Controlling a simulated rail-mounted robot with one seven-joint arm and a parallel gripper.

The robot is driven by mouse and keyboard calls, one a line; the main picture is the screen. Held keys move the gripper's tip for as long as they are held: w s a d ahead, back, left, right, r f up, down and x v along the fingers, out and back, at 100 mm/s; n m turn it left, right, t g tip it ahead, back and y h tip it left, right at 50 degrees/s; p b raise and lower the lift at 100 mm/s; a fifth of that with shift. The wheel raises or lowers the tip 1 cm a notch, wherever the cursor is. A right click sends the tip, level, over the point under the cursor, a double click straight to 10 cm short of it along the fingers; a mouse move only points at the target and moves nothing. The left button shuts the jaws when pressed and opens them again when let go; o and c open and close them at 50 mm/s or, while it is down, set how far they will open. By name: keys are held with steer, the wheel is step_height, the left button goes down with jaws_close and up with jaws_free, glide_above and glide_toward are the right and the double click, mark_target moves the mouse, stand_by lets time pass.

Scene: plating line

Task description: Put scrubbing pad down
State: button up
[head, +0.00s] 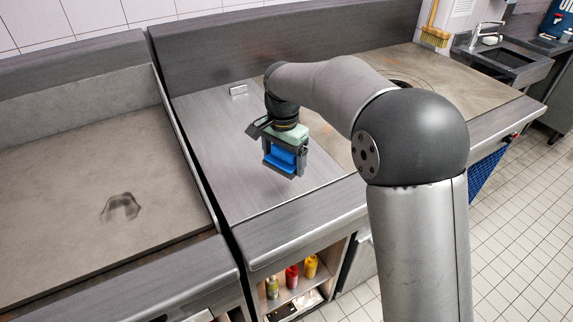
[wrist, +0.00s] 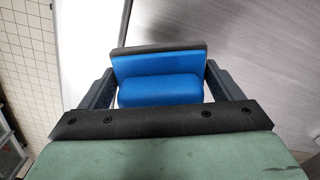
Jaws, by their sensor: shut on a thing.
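The scrubbing pad (wrist: 158,87) is a blue block with a dark grey layer on one side. My gripper (head: 284,163) is shut on it, one finger at each side, and the pad also shows in the head view (head: 281,158). The gripper points downward over the brushed steel counter (head: 215,135), toward its front part. In the wrist view the steel surface (wrist: 260,60) lies beyond the pad on the right. I cannot tell for sure how far the pad is above the counter.
A griddle (head: 95,190) with a dark smudge is on the left, behind a raised divider. A small metal block (head: 238,90) sits at the counter's back. A round-marked hotplate (head: 450,85) is on the right. Bottles (head: 291,276) stand on a shelf below. The steel left of my gripper is clear.

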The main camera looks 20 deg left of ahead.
mark_target(286, 160)
steer(key=w+f, duration=0.3)
steer(key=f, duration=0.1)
steer(key=shift+w+a+p, duration=0.15)
steer(key=shift+a+p, duration=0.1)
steer(key=shift+p, duration=0.05)
steer(key=shift+f, duration=1.45)
steer(key=shift+f, duration=0.1)
steer(key=shift+f+b, duration=0.3)
steer(key=shift+f, duration=0.35)
steer(key=o, duration=0.9)
steer(key=shift+s+d+f, duration=0.1)
steer(key=shift+s+f, duration=0.05)
steer(key=shift+s, duration=0.05)
steer(key=shift+c, duration=0.2)
step_height(286, 160, up, 14)
steer(key=shift+w+f, duration=0.1)
steer(key=shift+w, duration=0.05)
